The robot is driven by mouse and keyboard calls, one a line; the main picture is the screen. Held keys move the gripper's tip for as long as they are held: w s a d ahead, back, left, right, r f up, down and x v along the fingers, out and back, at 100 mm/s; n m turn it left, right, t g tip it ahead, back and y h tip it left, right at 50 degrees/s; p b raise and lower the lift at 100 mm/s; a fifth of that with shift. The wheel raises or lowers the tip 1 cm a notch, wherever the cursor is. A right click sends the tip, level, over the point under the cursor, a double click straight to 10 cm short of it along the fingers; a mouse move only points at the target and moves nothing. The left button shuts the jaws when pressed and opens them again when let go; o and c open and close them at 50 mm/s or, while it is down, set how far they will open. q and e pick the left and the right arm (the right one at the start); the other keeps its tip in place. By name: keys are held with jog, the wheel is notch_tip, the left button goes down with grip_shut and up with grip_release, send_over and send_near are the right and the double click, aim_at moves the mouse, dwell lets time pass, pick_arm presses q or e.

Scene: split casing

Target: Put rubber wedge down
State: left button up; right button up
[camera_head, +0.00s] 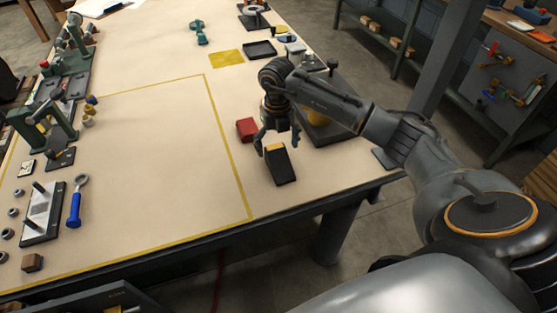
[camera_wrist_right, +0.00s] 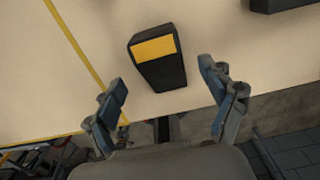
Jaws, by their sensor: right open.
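The rubber wedge, a black block with a yellow patch (camera_head: 281,168), rests on the beige worktable (camera_head: 160,190) near its front right edge. In the right wrist view the wedge (camera_wrist_right: 158,74) lies just ahead of the fingertips, roughly centred between them, with neither finger touching it. My right gripper (camera_head: 279,144) is open and empty, right behind and above the wedge in the head view; its spread fingers also show in the right wrist view (camera_wrist_right: 164,82). My left gripper is not in view.
A red block (camera_head: 247,129) lies just left of my right gripper. A dark fixture (camera_head: 322,128) stands to its right, partly behind my arm. A yellow line (camera_head: 232,160) marks a large clear area to the left. Tools and stands (camera_head: 44,212) line the left side.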

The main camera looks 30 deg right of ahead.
aim_at(279, 156)
jog(key=shift+s+f+p, duration=0.15)
jog(key=shift+f+p, duration=0.15)
jog(key=shift+f, duration=0.3)
notch_tip(279, 156, down, 4)
jog(key=shift+s+r+p, duration=0.1)
jog(key=shift+r+p, duration=0.05)
jog(key=shift+p, duration=0.35)
jog(key=shift+f, duration=0.35)
jog(key=shift+c, duration=0.4)
jog(key=c, duration=1.4)
jog(key=shift+c, duration=1)
jog(key=shift+r, duration=0.1)
